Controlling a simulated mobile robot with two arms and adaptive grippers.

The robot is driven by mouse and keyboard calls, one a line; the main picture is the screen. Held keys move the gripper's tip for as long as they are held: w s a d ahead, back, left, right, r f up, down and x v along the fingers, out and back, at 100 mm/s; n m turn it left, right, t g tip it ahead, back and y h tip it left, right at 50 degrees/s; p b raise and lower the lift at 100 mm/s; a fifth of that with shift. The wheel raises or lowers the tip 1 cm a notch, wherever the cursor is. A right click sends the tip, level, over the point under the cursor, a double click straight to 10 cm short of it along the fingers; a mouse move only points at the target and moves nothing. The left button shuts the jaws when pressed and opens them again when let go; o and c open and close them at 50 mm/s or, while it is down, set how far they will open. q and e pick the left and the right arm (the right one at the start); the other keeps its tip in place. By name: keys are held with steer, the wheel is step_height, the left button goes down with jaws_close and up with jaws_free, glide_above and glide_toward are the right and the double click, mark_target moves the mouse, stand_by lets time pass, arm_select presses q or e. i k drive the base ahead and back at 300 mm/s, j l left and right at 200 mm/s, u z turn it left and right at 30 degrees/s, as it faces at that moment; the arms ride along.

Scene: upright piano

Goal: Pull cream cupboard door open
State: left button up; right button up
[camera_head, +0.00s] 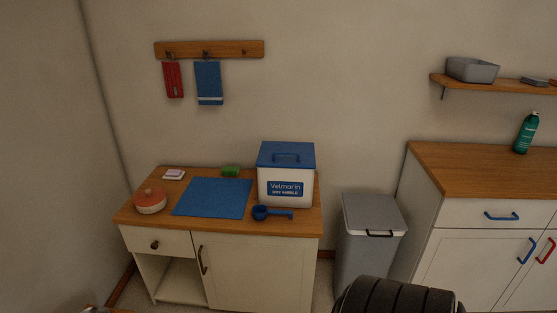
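The low cream cupboard with a wooden top stands at the lower left. Its door (262,272) is shut. A dark vertical handle (203,260) sits near the door's left edge. To the left of the door are a shut drawer (158,241) with a round dark knob and an open compartment (180,279) below it. The door's lower edge is not clearly visible. Neither of my grippers shows in the head view, so I cannot tell whether they are open or shut.
A grey bin (371,232) stands right of the cupboard. A taller cabinet (420,207) with shut doors and blue and red handles is at right. A black ribbed shape (398,297) fills the bottom edge. A white box (286,188) stands on the cupboard top.

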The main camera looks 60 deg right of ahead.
mark_target(239, 273)
steer(key=z, duration=1.7)
